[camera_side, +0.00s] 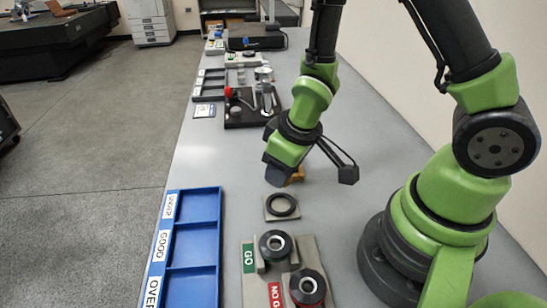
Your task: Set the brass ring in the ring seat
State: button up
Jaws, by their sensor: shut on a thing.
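My gripper (288,176) points down over the grey bench, shut on a brass-coloured piece, the brass ring (297,174). Only a small part of the ring shows beside the jaws, and its hole is hidden. A square beige plate with a dark round ring on it, which looks like the ring seat (268,215), lies on the bench just in front of the gripper, nearer the camera. The held ring is apart from the plate, and I cannot tell its height above the bench.
A GO / NO GO gauge block (255,284) with two dark-rimmed rings stands nearer the camera. A blue tray (192,228) with labelled compartments lies at the left bench edge. A dark fixture with a red knob (228,93) stands behind. Bare bench lies left of the gripper.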

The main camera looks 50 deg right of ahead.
aim_at(277, 204)
jog(key=shift+f, duration=2.8)
jog(key=shift+f, duration=0.65)
jog(key=o, duration=1.5)
jog(key=shift+r, duration=0.1)
notch_tip(277, 204, up, 7)
